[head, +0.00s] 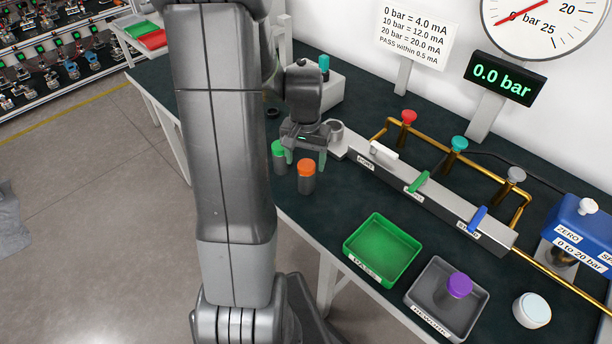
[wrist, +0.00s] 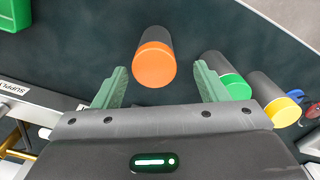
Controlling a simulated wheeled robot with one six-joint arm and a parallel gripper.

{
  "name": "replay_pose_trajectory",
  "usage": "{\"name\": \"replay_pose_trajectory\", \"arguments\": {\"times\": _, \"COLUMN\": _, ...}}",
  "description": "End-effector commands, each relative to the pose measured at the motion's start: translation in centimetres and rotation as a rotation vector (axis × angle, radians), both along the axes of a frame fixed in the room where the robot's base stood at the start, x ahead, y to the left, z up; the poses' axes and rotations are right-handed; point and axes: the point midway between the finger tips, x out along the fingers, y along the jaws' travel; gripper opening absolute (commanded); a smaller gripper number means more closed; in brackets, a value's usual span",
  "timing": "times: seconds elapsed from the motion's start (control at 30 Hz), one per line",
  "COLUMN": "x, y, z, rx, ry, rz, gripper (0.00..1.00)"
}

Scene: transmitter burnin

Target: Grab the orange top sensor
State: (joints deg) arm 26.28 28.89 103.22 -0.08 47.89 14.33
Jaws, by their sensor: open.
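The orange-topped sensor (head: 306,176) is a dark cylinder standing upright on the dark bench top near its front edge. In the wrist view its orange top (wrist: 154,64) shows between and slightly beyond the two green fingertips. My gripper (head: 306,156) is open and empty, just behind the orange sensor in the head view; the wrist view shows the gripper too (wrist: 160,85). A green-topped sensor (head: 279,158) stands just left of the orange one and shows outside the finger on the right in the wrist view (wrist: 235,86).
A yellow-topped sensor (wrist: 283,110) stands beyond the green one. A green tray (head: 383,250) and a grey tray (head: 447,297) holding a purple-topped sensor (head: 456,289) are to the right. A manifold with coloured valve handles (head: 418,182) runs behind them.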

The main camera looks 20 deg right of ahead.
Motion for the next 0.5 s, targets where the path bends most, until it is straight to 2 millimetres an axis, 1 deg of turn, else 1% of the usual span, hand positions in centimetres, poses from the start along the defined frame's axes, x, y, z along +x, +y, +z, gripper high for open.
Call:
{"name": "replay_pose_trajectory", "arguments": {"times": 0.03, "x": -0.1, "y": 0.0, "z": -0.6, "rx": 0.002, "ry": 0.004, "rz": 0.0, "gripper": 0.67}}
{"name": "replay_pose_trajectory", "arguments": {"times": 0.27, "x": -0.2, "y": 0.0, "z": -2.1, "rx": 0.001, "ry": 0.003, "rz": 0.0, "gripper": 0.67}}
{"name": "replay_pose_trajectory", "arguments": {"times": 0.43, "x": -0.7, "y": 0.0, "z": -4.5, "rx": 0.003, "ry": 0.005, "rz": 0.0, "gripper": 0.67}}
{"name": "replay_pose_trajectory", "arguments": {"times": 0.5, "x": -0.6, "y": 0.0, "z": -5.4, "rx": 0.002, "ry": 0.004, "rz": 0.0, "gripper": 0.67}}
